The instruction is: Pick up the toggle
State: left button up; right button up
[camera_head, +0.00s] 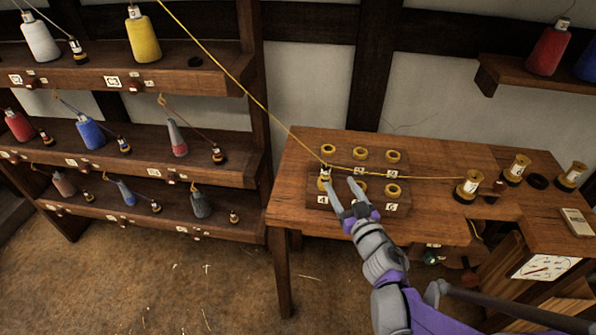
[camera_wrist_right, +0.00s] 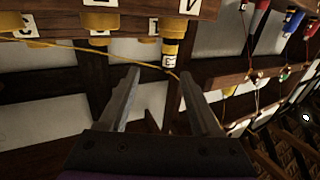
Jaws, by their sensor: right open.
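The toggle (camera_head: 325,173) is a small dark and yellow peg with a white label. It stands at the left of the ringed wooden block (camera_head: 398,209) on the table, with the yellow yarn running to it. In the right wrist view the toggle (camera_wrist_right: 171,45) shows upside down, banded yellow and dark. My right gripper (camera_head: 341,184) is open and empty beside the block's front left, its fingertips close to the toggle. In the wrist view the toggle lies beyond the fingertips (camera_wrist_right: 160,73), between their lines; contact is not visible. My left gripper is out of view.
Several yellow rings (camera_head: 361,154) sit on the block. Gold spools (camera_head: 468,186) stand at the table's right, near a dark ring (camera_head: 538,181). A shelf rack (camera_head: 200,170) with yarn cones stands left. The yellow yarn (camera_head: 240,85) slants down to the block.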

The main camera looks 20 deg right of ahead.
aim_at(329, 172)
jog(key=shift+y, duration=0.3)
jog(key=w, duration=0.5)
jog(key=shift+a, duration=0.25)
jog(key=shift+w+d+f+p, duration=0.15)
jog(key=shift+w+p, duration=0.1)
jog(key=shift+w, duration=0.75)
jog(key=shift+w+a+f+p, duration=0.1)
jog(key=shift+w+f+p, duration=0.1)
jog(key=shift+w, duration=0.85)
jog(key=shift+w+d+f+p, duration=0.15)
jog(key=shift+w+p, duration=0.1)
jog(key=shift+w, duration=0.75)
jog(key=shift+s+a, duration=0.1)
jog(key=shift+a, duration=0.05)
jog(key=shift+c, duration=0.5)
grip_shut()
